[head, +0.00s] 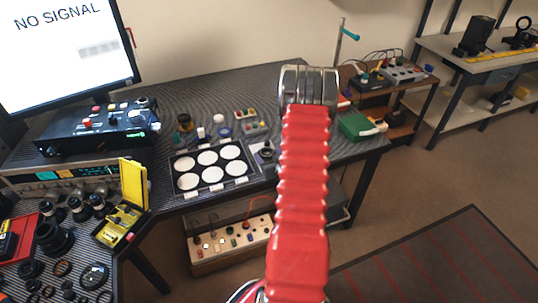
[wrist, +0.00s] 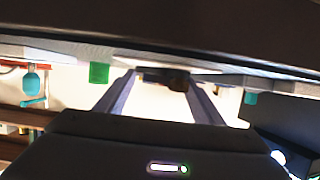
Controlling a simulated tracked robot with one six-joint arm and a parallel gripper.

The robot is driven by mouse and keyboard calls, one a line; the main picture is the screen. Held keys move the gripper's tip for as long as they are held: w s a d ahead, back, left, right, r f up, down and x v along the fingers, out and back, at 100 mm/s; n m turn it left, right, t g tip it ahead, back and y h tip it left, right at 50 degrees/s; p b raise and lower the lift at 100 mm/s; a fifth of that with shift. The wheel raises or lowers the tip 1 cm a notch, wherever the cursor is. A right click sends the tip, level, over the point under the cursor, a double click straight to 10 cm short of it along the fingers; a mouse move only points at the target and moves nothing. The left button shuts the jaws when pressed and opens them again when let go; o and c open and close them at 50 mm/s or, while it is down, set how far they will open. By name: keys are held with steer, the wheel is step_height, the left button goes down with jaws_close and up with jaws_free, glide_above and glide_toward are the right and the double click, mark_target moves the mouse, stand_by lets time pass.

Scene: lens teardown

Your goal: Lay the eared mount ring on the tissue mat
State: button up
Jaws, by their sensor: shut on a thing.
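In the wrist view my gripper (wrist: 160,77) has its two fingers apart, shut on a dark part between the tips. I take it to be the eared mount ring (wrist: 175,82); it is seen almost edge-on, and its ears cannot be made out. In the head view my red arm reaches over the bench and hides the jaws and the ring. A black sheet with several white round pads (head: 213,170) lies on the bench, left of my arm. I cannot tell whether it is the tissue mat or whether the mat is hidden behind my arm.
Left of the sheet stand a yellow open case (head: 122,212) and black lens parts (head: 54,238). Small jars and a color-capped tray (head: 250,122) stand behind the sheet. A green box (head: 357,126) is right of my arm. A monitor (head: 65,45) stands at the left.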

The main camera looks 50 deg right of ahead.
steer(key=o, duration=1.1)
steer(key=shift+f, duration=0.1)
steer(key=shift+c, duration=0.2)
steer(key=v, duration=1.2)
steer(key=shift+w, duration=0.1)
